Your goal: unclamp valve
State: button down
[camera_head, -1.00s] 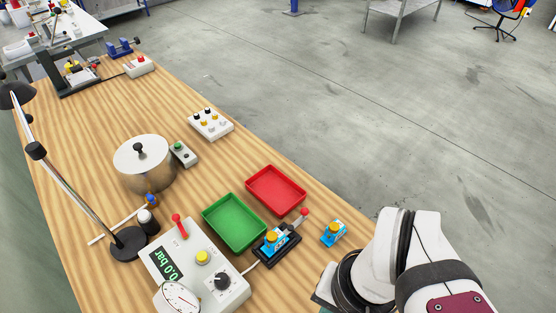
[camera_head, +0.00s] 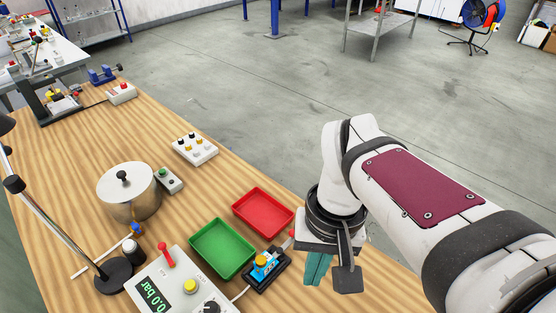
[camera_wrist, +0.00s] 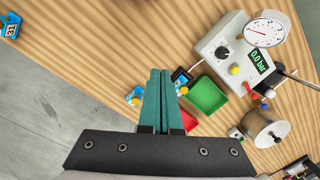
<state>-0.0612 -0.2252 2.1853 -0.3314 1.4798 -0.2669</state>
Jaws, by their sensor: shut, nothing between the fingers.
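A blue valve with a yellow top (camera_head: 263,261) sits in a black clamp fixture (camera_head: 272,278) beside the green tray. The fixture's red lever (camera_head: 291,234) is partly hidden by my wrist in the head view. The clamped valve also shows in the wrist view (camera_wrist: 181,77), partly behind my fingers. A second blue and yellow valve (camera_wrist: 135,95) lies just left of my fingers in the wrist view; my gripper hides it in the head view. My gripper (camera_head: 317,270) is shut and empty, its teal fingers pointing down right of the fixture. The fingers also show in the wrist view (camera_wrist: 158,74).
A green tray (camera_head: 250,272) and a red tray (camera_head: 290,218) stand by the fixture. A control box reading 0.0 bar (camera_head: 182,268), a steel pot (camera_head: 130,205) and a lamp lie left. Another blue block (camera_wrist: 10,27) shows at the wrist view's corner.

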jog(key=w+a+f+n+h, duration=0.15)
jog(key=w+n, duration=0.25)
jog(key=w, duration=0.5)
jog(key=w+a+n, duration=0.2)
jog(key=w+n, duration=0.1)
jog(key=w, duration=0.6)
jog(key=w+a+f+n+h, duration=0.1)
jog(key=w+a+f+n, duration=0.3)
jog(key=w+f, duration=0.4)
jog(key=shift+w+a+n+g+h, duration=0.25)
jog(key=shift+n+g+h, duration=0.1)
jog(key=shift+n, duration=0.55)
jog(key=x, duration=1)
jog(key=shift+s+f, duration=0.15)
jog(key=shift+s+d+f, duration=0.1)
jog(key=shift+s+d, duration=0.25)
jog(key=shift+d, duration=0.2)
jog(key=shift+s+d, duration=0.35)
jog(key=shift+d, duration=0.2)
jog(key=shift+s+d+f, duration=0.15)
jog(key=shift+s+d, duration=0.2)
jog(key=shift+d, duration=0.15)
